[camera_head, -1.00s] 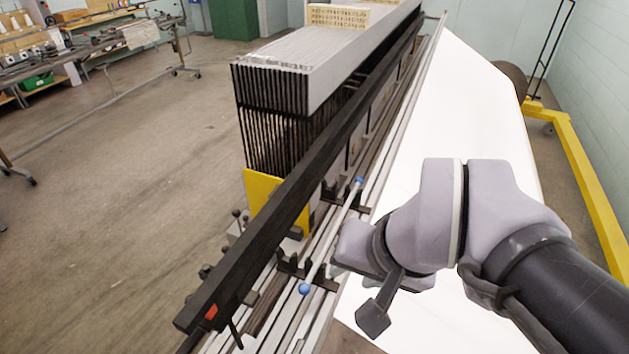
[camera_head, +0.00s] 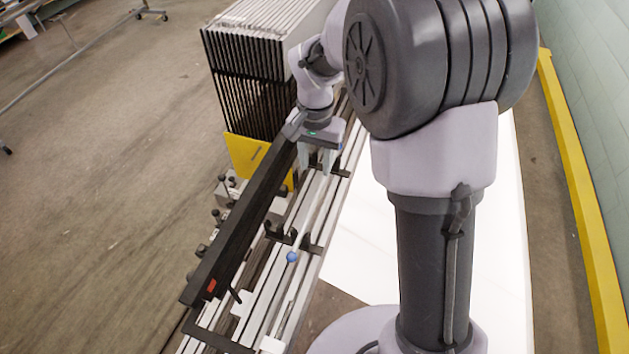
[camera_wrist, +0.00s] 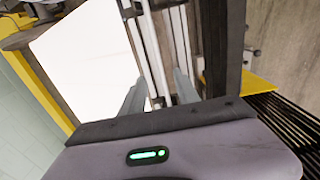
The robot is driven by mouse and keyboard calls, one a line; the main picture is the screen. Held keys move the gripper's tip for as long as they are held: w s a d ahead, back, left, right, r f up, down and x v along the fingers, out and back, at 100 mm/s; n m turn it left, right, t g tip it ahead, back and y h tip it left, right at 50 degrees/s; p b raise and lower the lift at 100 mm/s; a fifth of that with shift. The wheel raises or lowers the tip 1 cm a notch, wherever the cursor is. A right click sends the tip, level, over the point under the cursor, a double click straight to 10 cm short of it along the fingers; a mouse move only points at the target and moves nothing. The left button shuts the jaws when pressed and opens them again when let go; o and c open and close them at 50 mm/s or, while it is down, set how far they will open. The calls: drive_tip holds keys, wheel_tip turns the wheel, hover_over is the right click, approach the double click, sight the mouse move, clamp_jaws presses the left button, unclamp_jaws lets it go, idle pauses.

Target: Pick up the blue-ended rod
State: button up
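The blue-ended rod lies along the loom's rails; its near blue ball end (camera_head: 291,257) shows just in front of a pair of black holders (camera_head: 279,235). Its far end is hidden by my gripper and arm. My gripper (camera_head: 315,170) points down over the rails, beyond the near blue end, beside the long black beam (camera_head: 232,230). In the wrist view my gripper (camera_wrist: 160,92) has its two grey fingers apart, with long pale rails (camera_wrist: 150,45) showing between and beyond them. I cannot tell which pale strip there is the rod. Nothing is visibly held.
The black beam runs close along the left of the rails. A stack of dark-edged frames (camera_head: 245,95) and a yellow plate (camera_head: 245,155) stand by my gripper. A white sheet (camera_head: 365,245) lies to the right. A yellow rail (camera_head: 575,170) runs along the wall.

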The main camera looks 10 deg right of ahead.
drive_tip(key=b, duration=0.1)
hover_over(317, 194)
drive_tip(key=f, duration=0.7)
drive_tip(key=shift+s+a+f, duration=0.15)
drive_tip(key=shift+s+a, duration=0.05)
drive_tip(key=shift+a, duration=0.1)
drive_tip(key=f, duration=0.1)
drive_tip(key=f+b, duration=0.1)
drive_tip(key=f, duration=0.3)
drive_tip(key=shift+w+d+b, duration=0.25)
drive_tip(key=shift+d+b, duration=0.1)
drive_tip(key=shift+b, duration=0.05)
drive_tip(key=shift+r, duration=0.1)
clamp_jaws()
